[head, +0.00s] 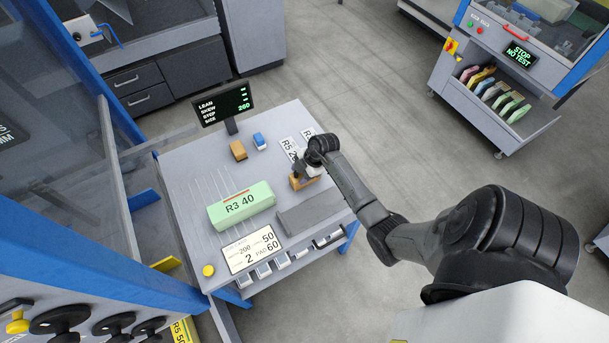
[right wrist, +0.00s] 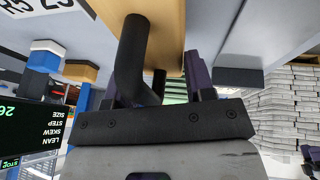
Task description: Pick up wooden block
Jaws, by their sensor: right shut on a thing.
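The wooden block (head: 306,183) is light tan and sits at the right side of the grey table (head: 180,165) in the head view. My right gripper (head: 301,171) comes down onto it from above and is shut on it. In the right wrist view the block (right wrist: 172,25) fills the top middle, with the jaws (right wrist: 155,88) at it and a curved dark bar in front. I cannot tell whether the block touches the table. My left gripper is not in view.
A green R3 40 bundle (head: 240,206) and a long grey bar (head: 312,212) lie near the block. A small tan block (head: 238,150) and a blue block (head: 260,140) stand further back, by the display screen (head: 222,104). A label panel (head: 252,250) lies at the front.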

